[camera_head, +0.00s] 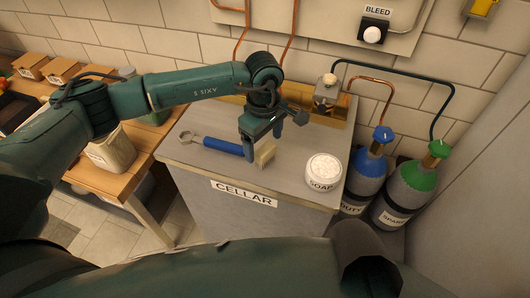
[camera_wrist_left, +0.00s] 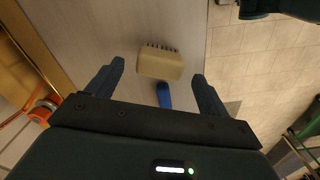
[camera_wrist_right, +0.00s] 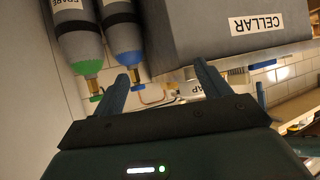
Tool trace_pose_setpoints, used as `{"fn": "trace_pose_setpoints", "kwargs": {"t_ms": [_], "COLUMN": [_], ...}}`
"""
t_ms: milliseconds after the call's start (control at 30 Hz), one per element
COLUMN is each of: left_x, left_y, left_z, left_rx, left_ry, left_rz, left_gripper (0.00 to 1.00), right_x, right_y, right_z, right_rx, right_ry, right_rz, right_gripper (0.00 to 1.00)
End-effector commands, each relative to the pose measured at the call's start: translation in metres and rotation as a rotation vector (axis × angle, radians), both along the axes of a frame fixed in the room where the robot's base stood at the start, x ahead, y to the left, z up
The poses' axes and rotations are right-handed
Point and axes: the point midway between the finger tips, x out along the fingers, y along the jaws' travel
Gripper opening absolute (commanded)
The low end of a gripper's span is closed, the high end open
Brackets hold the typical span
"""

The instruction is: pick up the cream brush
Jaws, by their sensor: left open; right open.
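The cream brush (camera_head: 265,153), a small block with dark bristles, lies on the grey top of the cabinet marked CELLAR (camera_head: 300,190). My left gripper (camera_head: 262,140) is open, pointing down over the brush and the end of a blue handle (camera_head: 222,146). In the left wrist view the brush (camera_wrist_left: 160,64) shows between and slightly beyond the open fingers (camera_wrist_left: 158,72), with a bit of blue handle (camera_wrist_left: 163,95) nearer the palm. I see no contact with the brush. My right gripper (camera_wrist_right: 162,72) is open and empty in its wrist view, facing the cabinet and cylinders.
A white soap tub (camera_head: 323,172) stands right of the brush. A blue cylinder (camera_head: 367,172) and a green cylinder (camera_head: 408,190) stand right of the cabinet. A brass trough (camera_head: 315,113) runs along the back wall. A wooden bench (camera_head: 125,180) is at left.

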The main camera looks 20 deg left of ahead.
Motion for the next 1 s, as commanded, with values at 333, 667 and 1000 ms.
{"fn": "trace_pose_setpoints", "kwargs": {"t_ms": [333, 667, 1000], "left_x": [-0.001, -0.001, -0.001], "left_y": [-0.003, -0.003, -0.003], "left_z": [-0.044, -0.045, -0.045], "left_rx": [-0.001, -0.001, -0.001], "left_ry": [0.003, 0.000, 0.000], "left_rz": [0.000, 0.000, 0.001], "left_gripper": [0.80, 0.73, 0.45], "right_x": [-0.001, -0.002, -0.001], "right_y": [-0.002, -0.003, -0.003], "right_z": [0.003, 0.000, 0.003], "right_rx": [-0.003, -0.006, -0.005], "right_ry": [0.019, 0.023, 0.015], "right_rz": [-0.012, -0.012, -0.010], "right_gripper": [0.76, 0.76, 0.76]}}
